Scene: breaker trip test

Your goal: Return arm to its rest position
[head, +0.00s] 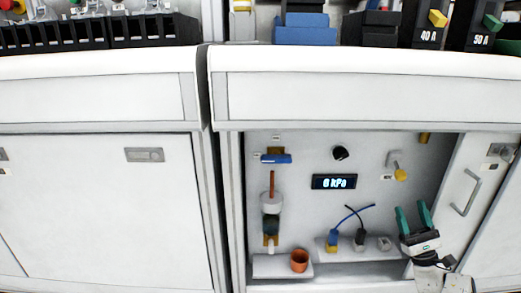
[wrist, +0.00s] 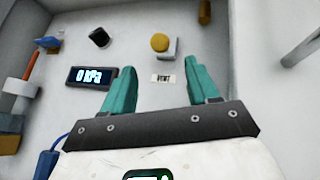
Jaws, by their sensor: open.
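My gripper (head: 412,210) is in front of the right side of an open recess in the white cabinet. Its two teal fingers are spread, with nothing between them. In the wrist view my gripper (wrist: 160,70) points at the recess's back wall, with a VENT label (wrist: 162,78) showing between the fingers. A yellow knob (wrist: 160,42) on a pale block is just beyond the fingertips. The knob (head: 400,174) also shows above the gripper in the head view. A pressure display (wrist: 93,77) reads 0 kPa.
A ledge holds an orange cup (head: 299,261) and plugs with blue and black leads (head: 359,238). A column-like device (head: 271,210) stands at left. The counter edge (head: 370,63) overhangs above, with breakers (head: 430,25) on top.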

